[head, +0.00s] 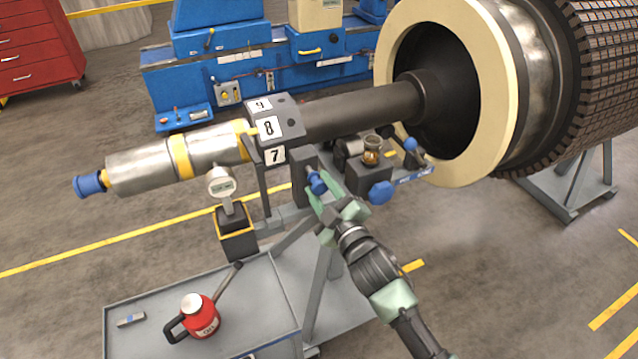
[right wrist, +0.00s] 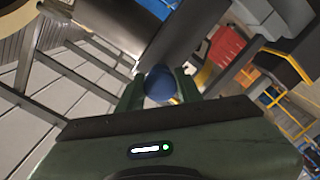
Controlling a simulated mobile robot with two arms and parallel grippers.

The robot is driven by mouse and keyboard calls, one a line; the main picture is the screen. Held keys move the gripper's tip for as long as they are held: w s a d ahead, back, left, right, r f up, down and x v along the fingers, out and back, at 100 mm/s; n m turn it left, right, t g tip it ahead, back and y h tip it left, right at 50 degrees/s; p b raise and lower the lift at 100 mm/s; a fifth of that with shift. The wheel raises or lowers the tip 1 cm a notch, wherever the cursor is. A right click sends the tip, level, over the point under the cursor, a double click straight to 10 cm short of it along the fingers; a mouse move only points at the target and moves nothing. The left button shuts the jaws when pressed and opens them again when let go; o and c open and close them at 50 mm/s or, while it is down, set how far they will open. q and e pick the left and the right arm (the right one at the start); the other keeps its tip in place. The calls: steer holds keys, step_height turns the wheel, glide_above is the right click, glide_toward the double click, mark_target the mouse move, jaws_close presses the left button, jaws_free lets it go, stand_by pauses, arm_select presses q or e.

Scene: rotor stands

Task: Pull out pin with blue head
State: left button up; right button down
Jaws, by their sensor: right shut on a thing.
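The pin's blue head (head: 316,183) shows in the head view at the front of the dark block (head: 301,172) below the rotor shaft. My right gripper (head: 318,190) reaches it from the lower right and is shut on it. In the right wrist view the blue head (right wrist: 160,83) sits between the two green fingers (right wrist: 160,92). The pin's shank is mostly hidden by the head, and I cannot tell how deep it sits in the block. My left gripper is not in view.
A blue knob (head: 381,192) and a small glass oiler (head: 372,150) are just right of my gripper. A dial gauge (head: 222,183) stands to the left. A grey cart (head: 255,290) with a red oil can (head: 198,316) is at lower left. Open floor lies at lower right.

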steer(key=c, duration=0.9)
jaws_free()
steer(key=shift+s, duration=0.1)
steer(key=shift+c, duration=0.2)
steer(key=b+v, duration=0.1)
steer(key=v, duration=0.7)
